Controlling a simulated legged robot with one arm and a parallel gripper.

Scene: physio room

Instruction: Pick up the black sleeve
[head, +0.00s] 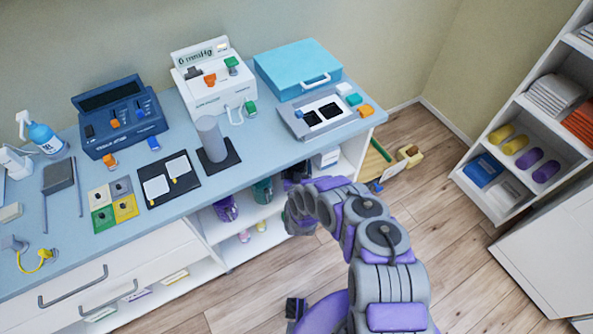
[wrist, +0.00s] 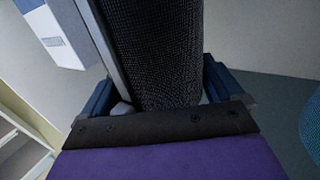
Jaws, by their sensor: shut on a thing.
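A black sleeve (wrist: 160,50) with a woven, textured surface fills the upper middle of the wrist view. The dark blue fingers of my gripper (wrist: 160,88) stand on its left and right sides, and the gripper is shut on it. The sleeve's far end runs out of the frame at the top. In the head view my arm reaches to the counter's front edge. A small dark shape shows there beyond my wrist; I cannot tell whether it is sleeve or gripper. Whether the sleeve touches a surface is hidden.
The blue counter (head: 225,168) holds a grey cylinder (head: 211,138) on a black pad, a dark blue device (head: 118,115), a white gauge unit (head: 212,80), a teal case (head: 298,68) and a grey tray (head: 290,120). A white shelf (head: 520,105) stands right. Wood floor (head: 440,190) lies between.

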